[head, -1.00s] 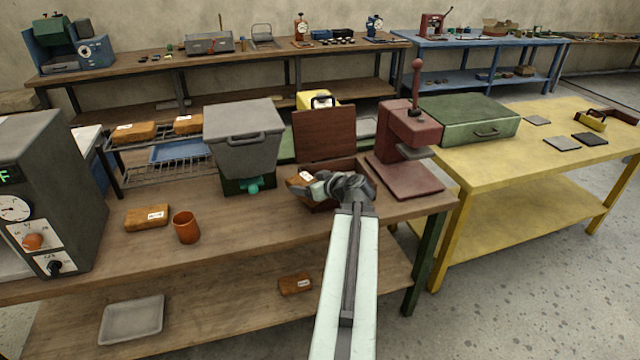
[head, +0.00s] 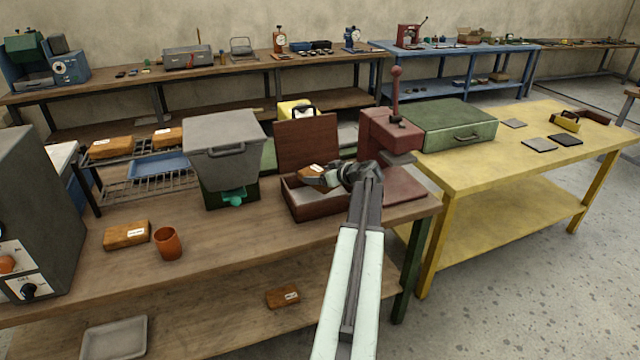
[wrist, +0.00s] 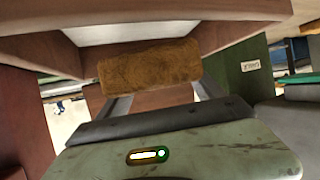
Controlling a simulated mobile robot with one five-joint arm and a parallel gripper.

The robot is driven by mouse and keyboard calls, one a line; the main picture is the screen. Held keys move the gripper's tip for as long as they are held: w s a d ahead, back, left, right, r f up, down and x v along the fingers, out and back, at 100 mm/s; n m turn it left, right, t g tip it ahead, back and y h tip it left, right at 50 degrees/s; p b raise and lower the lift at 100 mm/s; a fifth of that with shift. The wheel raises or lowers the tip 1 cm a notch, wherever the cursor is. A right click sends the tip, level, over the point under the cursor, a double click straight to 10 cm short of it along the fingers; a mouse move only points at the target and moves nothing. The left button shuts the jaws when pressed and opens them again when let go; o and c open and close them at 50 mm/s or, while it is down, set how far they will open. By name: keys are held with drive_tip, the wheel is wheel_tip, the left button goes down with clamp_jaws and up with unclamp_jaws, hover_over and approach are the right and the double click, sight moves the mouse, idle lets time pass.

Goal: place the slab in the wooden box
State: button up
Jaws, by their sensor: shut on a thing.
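An orange-brown slab (head: 316,175) with a white label is in my gripper (head: 332,176), at the right part of the open wooden box (head: 318,211). The box is dark reddish with a pale inside, and its lid (head: 306,146) stands upright behind. In the head view the slab overlaps the box's back right; its height over the floor of the box is hard to tell. In the wrist view the slab (wrist: 150,76) lies across between the two fingers of my gripper (wrist: 160,98), with reddish-brown box walls close beyond it.
A maroon press (head: 388,135) stands close right of the box, and a grey bin (head: 222,140) to its left. Another slab (head: 127,235) and an orange cup (head: 167,243) sit on the bench at left. More slabs lie on the wire rack (head: 150,186) and lower shelf.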

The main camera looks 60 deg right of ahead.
drive_tip(key=shift+d+f+b, duration=0.1)
drive_tip(key=shift+f+b, duration=2.25)
drive_tip(key=shift+b, duration=0.05)
drive_tip(key=o, duration=1.9)
drive_tip(key=shift+r, duration=0.1)
drive_tip(key=shift+r+p, duration=0.35)
drive_tip(key=shift+p, duration=0.15)
drive_tip(key=p+v, duration=0.5)
drive_tip(key=v, duration=0.7)
drive_tip(key=shift+r+p, duration=0.15)
drive_tip(key=shift+p, duration=0.15)
